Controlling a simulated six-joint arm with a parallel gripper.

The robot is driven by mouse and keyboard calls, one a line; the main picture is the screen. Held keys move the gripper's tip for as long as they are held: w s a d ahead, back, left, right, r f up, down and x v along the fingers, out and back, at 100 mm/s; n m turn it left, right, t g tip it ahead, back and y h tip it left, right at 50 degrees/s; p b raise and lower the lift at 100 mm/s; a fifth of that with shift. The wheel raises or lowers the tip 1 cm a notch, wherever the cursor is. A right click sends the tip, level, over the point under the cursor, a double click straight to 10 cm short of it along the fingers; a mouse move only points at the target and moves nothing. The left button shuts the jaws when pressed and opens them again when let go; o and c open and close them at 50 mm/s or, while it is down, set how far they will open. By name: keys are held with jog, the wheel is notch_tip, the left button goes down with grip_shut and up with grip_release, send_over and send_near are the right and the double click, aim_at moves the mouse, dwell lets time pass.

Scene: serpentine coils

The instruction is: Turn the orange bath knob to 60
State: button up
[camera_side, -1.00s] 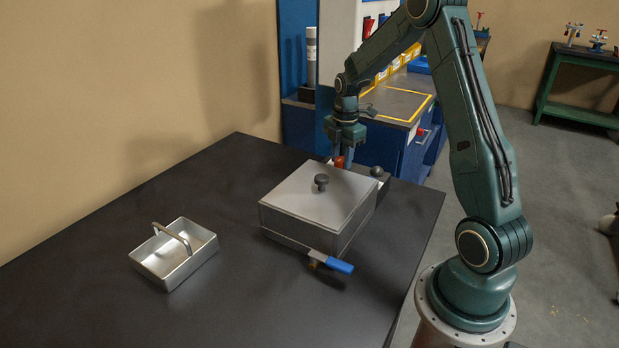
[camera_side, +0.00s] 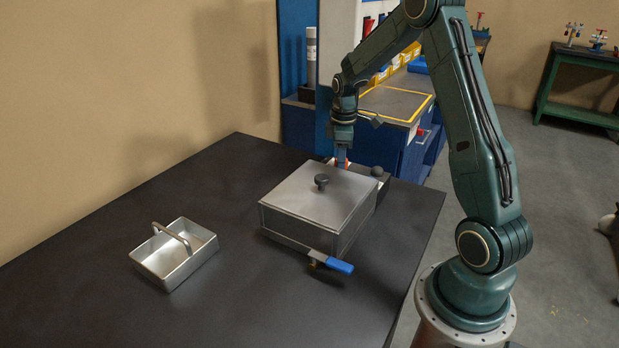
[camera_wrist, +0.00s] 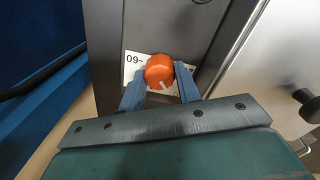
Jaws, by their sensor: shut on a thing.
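The orange knob (camera_wrist: 159,72) sits on a dark panel between my gripper's two blue fingers in the wrist view. A pale pointer line shows on its face, toward the lower right. My gripper (camera_wrist: 160,87) is shut on the knob, one finger on each side. In the side view my gripper (camera_side: 341,163) points down behind the metal bath (camera_side: 318,197), and the knob is mostly hidden there. The bath has a flat lid with a black lid knob (camera_side: 321,181). A white label (camera_wrist: 133,66) reading "09-" lies behind the orange knob; the scale numbers cannot be read.
A blue-handled valve (camera_side: 340,267) sticks out of the bath's front. A metal basket (camera_side: 174,253) with a hoop handle stands to the left on the dark table (camera_side: 90,260). The table's left side is clear.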

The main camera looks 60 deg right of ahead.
jog(key=m, duration=1.4)
jog(key=shift+m, duration=0.3)
jog(key=m, duration=0.5)
jog(key=shift+g, duration=0.3)
jog(key=m, duration=0.6)
jog(key=shift+d+m, duration=0.1)
jog(key=shift+m, duration=0.2)
jog(key=shift+y, duration=0.3)
jog(key=o, duration=1)
jog(key=shift+c, duration=0.2)
jog(key=shift+r, duration=0.1)
notch_tip(320, 180, up, 14)
jog(key=shift+w, duration=0.3)
